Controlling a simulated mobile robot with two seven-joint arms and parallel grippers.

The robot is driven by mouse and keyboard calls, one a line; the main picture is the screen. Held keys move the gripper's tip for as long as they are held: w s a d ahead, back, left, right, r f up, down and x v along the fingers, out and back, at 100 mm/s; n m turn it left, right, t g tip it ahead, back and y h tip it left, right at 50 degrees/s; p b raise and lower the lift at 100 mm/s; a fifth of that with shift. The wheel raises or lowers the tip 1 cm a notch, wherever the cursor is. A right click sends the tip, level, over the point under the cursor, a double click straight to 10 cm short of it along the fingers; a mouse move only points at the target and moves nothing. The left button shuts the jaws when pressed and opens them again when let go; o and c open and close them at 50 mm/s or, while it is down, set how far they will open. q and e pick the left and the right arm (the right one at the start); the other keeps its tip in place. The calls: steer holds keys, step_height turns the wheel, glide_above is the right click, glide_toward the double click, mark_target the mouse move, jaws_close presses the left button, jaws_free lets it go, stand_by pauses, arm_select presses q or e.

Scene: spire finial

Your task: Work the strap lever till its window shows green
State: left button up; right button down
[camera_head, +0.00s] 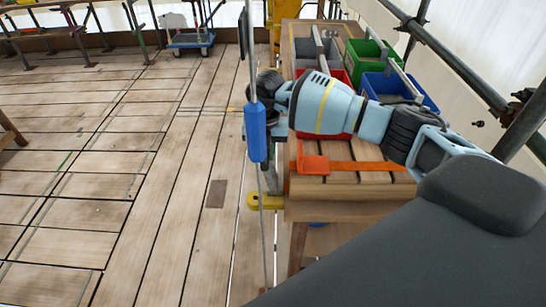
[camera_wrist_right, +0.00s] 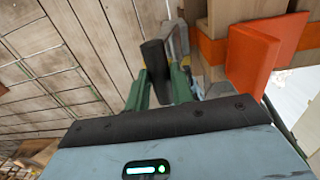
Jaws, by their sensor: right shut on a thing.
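My right arm reaches in from the right in the head view, and its wrist hides most of the gripper there. In the right wrist view the green fingers of my right gripper (camera_wrist_right: 162,84) are shut on a dark round lever handle (camera_wrist_right: 153,58). A grey metal part (camera_wrist_right: 178,42) shows just beyond it. An orange strap (camera_head: 368,167) lies across the wooden slats, with an orange-red angled piece (camera_head: 313,165) at its left end; that piece is large in the right wrist view (camera_wrist_right: 250,60). I cannot make out the lever's window. My left gripper is not in view.
A thin upright rod with a blue sleeve (camera_head: 256,132) stands close to my right wrist, above a yellow bracket (camera_head: 265,201) on the bench's left side. Green (camera_head: 367,52), blue (camera_head: 420,88) and grey bins stand behind my arm.

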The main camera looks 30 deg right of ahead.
steer(key=shift+w+a, duration=0.2)
steer(key=shift+a, duration=0.45)
steer(key=shift+w+a+f, duration=0.2)
steer(key=shift+w+a, duration=0.15)
steer(key=shift+w, duration=0.15)
steer(key=c, duration=1.2)
jaws_free()
steer(key=shift+c, duration=0.2)
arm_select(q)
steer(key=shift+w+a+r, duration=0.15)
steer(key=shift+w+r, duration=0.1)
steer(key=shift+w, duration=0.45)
arm_select(e)
steer(key=shift+s, duration=0.1)
steer(key=shift+d, duration=0.1)
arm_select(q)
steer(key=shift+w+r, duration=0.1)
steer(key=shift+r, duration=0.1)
arm_select(e)
step_height(320, 180, up, 8)
steer(key=shift+d, duration=0.1)
steer(key=shift+f, duration=0.1)
